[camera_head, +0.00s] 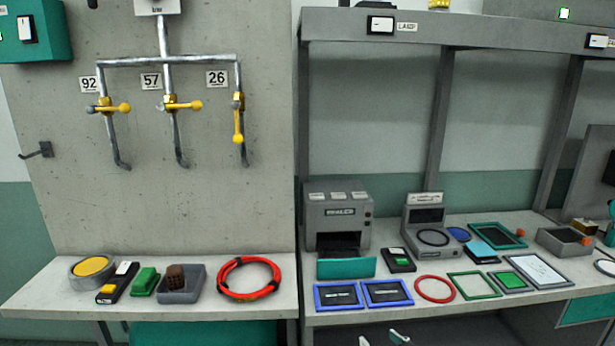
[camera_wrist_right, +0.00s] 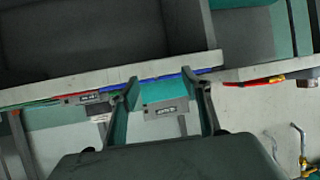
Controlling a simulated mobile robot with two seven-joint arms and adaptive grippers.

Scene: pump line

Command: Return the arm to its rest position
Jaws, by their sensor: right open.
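My right gripper (camera_head: 381,340) shows only as fingertips at the bottom edge of the head view, in front of the right bench and below its front edge. In the right wrist view the same gripper (camera_wrist_right: 159,83) is open, with its two fingers apart and nothing between them. That view is upside down. Beyond the fingertips are the bench's front edge (camera_wrist_right: 60,90) and the teal tray (camera_wrist_right: 165,92) of the grey device. Most of my right arm is out of the head view. My left gripper is in neither view.
The right bench (camera_head: 330,308) holds a grey device (camera_head: 338,212), blue frames (camera_head: 338,297) and a red ring (camera_head: 435,289). The left shelf (camera_head: 60,290) carries a red cable coil (camera_head: 249,278). Valves with yellow handles (camera_head: 184,105) hang on the wall above.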

